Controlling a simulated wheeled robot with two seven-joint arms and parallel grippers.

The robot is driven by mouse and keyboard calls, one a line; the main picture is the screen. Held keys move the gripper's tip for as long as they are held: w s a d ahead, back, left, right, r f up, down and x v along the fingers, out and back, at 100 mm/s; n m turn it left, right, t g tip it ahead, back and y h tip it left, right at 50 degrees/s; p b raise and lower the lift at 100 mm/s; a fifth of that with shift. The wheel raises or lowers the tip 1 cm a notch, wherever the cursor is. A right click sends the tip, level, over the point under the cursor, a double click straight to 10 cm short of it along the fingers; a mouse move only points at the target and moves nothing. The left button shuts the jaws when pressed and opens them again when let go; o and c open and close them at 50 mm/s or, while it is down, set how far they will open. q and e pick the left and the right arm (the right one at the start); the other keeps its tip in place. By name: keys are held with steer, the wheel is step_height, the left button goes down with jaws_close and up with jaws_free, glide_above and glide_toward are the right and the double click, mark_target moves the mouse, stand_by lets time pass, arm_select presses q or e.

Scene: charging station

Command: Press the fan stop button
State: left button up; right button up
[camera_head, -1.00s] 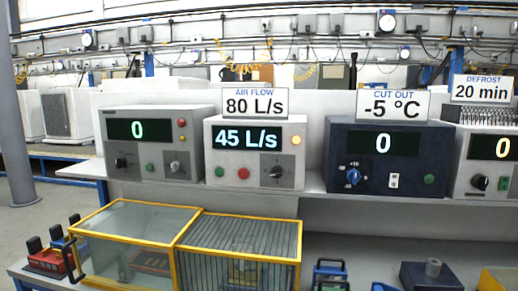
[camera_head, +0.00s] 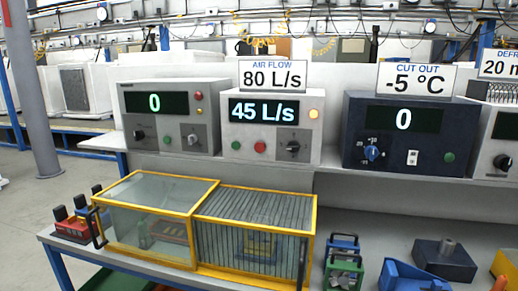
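The air flow unit (camera_head: 270,108) is a light grey box on the shelf, under a sign (camera_head: 273,75) reading AIR FLOW 80 L/s. Its display (camera_head: 264,111) reads 45 L/s in pale cyan digits. Below the display are a green button (camera_head: 236,145), a red button (camera_head: 260,147) and a black knob (camera_head: 293,148). An orange lamp (camera_head: 313,114) glows at its upper right. No label on the buttons is readable. Neither of my grippers shows in the head view.
A grey unit (camera_head: 203,139) reading 0 stands to the left, and a dark blue unit (camera_head: 347,160) reading 0 to the right. Below the shelf (camera_head: 335,163), a yellow-framed case (camera_head: 207,215) and several small devices sit on the lower bench. A grey column (camera_head: 30,100) stands at far left.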

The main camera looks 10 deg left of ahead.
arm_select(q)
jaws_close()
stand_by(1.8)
